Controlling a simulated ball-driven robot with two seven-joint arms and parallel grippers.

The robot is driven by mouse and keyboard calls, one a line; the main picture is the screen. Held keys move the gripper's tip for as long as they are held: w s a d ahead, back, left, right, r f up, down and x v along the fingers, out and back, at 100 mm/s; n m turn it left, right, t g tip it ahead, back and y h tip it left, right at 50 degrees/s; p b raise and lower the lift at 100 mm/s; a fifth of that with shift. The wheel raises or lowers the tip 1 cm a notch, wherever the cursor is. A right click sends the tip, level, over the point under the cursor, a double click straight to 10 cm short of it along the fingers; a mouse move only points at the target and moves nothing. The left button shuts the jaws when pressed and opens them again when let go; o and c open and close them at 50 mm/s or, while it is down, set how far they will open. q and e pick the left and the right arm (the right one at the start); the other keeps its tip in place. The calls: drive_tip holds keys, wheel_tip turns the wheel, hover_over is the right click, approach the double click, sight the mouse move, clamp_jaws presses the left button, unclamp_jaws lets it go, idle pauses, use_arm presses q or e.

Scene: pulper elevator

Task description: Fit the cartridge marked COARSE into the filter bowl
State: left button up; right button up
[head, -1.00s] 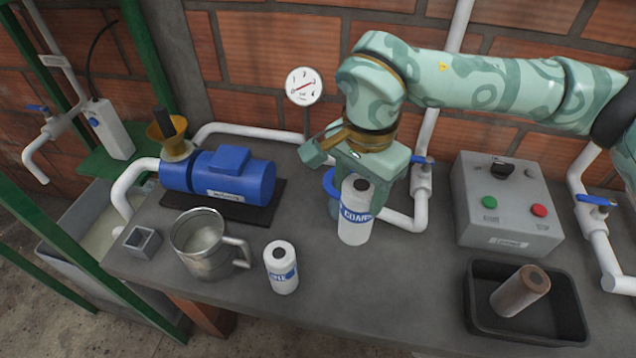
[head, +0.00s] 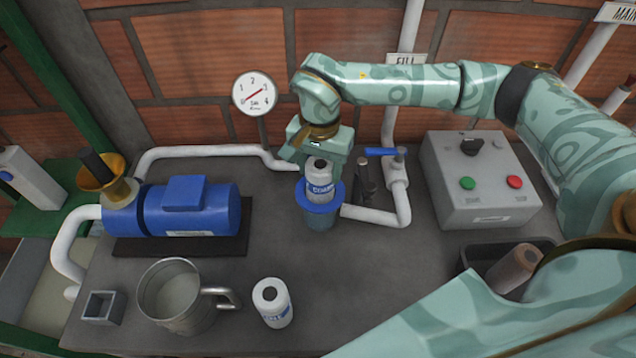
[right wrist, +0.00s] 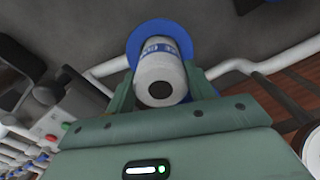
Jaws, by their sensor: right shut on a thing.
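The white cartridge with the blue COARSE label (head: 320,187) stands upright in the mouth of the filter bowl (head: 322,218), which has a blue rim. Its lower part is hidden inside the bowl, and its top with the dark hole sticks out. My right gripper (head: 319,168) is shut on the cartridge's upper part, just above the rim. In the right wrist view the cartridge (right wrist: 160,72) sits between both fingers, with the blue rim (right wrist: 140,38) around it. I cannot tell whether it touches the bottom. My left gripper is not in view.
A second white cartridge (head: 272,303) stands at the front beside a metal jug (head: 172,297). A blue pump (head: 190,205) is left of the bowl. A valve pipe (head: 398,185) and grey control box (head: 480,180) are right. A black tray (head: 478,252) holds a brown cartridge (head: 514,268).

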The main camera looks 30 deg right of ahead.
drive_tip(key=shift+f+b, duration=0.35)
drive_tip(key=shift+f, duration=1.95)
drive_tip(key=shift+s, duration=0.1)
drive_tip(key=shift+f, duration=0.15)
drive_tip(key=o, duration=1.2)
drive_tip(key=shift+o, duration=0.2)
wheel_tip(320, 180, up, 12)
drive_tip(key=shift+f+p, duration=0.15)
drive_tip(key=shift+p, duration=0.9)
drive_tip(key=shift+r, duration=0.35)
